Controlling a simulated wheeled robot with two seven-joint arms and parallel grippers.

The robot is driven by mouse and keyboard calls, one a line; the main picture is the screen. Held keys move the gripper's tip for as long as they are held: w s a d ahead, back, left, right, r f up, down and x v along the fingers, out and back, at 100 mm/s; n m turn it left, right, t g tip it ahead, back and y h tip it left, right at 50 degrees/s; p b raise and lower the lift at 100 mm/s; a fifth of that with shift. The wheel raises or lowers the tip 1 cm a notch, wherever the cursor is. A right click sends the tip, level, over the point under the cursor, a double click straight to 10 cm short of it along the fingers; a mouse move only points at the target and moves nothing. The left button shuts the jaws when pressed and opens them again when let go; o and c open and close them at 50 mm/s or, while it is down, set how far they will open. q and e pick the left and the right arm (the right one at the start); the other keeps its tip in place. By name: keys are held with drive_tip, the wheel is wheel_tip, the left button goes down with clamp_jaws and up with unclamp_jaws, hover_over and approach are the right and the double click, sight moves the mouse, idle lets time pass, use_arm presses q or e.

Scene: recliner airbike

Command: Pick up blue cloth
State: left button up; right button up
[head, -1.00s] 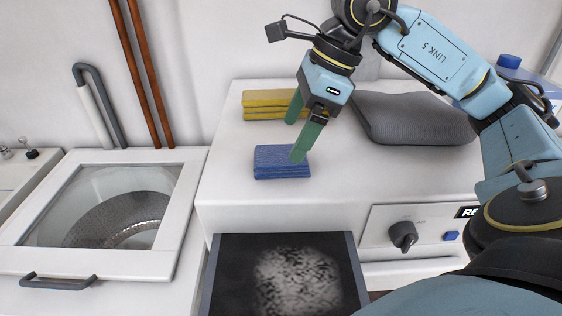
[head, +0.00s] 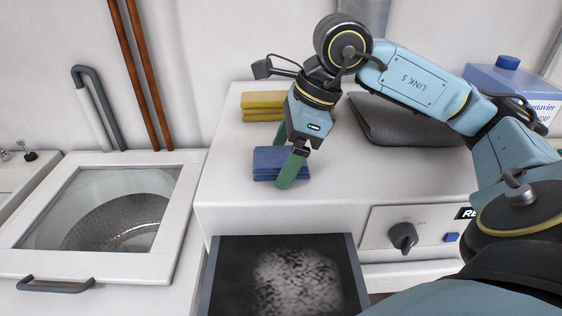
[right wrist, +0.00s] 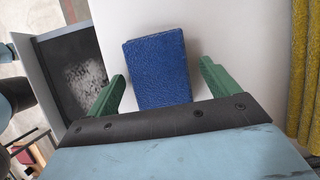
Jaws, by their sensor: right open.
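The folded blue cloth (head: 272,163) lies on the white counter top near its front edge in the head view. My right gripper (head: 282,162) is over it with green fingers open, one on the far side and one on the near side. In the right wrist view the blue cloth (right wrist: 157,68) lies ahead between the two open fingers (right wrist: 160,88), with space on both sides. The fingers do not grip it. My left gripper is not in view.
A folded yellow cloth (head: 262,100) lies behind the blue one. A grey cushion-like item (head: 412,122) lies to the right, with a blue-capped soap container (head: 508,85) behind. An open drawer (head: 226,290) is below the counter front. A glass-lidded washer (head: 105,210) stands left.

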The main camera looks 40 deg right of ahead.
drive_tip(key=shift+f, duration=0.2)
drive_tip(key=shift+c, duration=0.5)
drive_tip(key=c, duration=1)
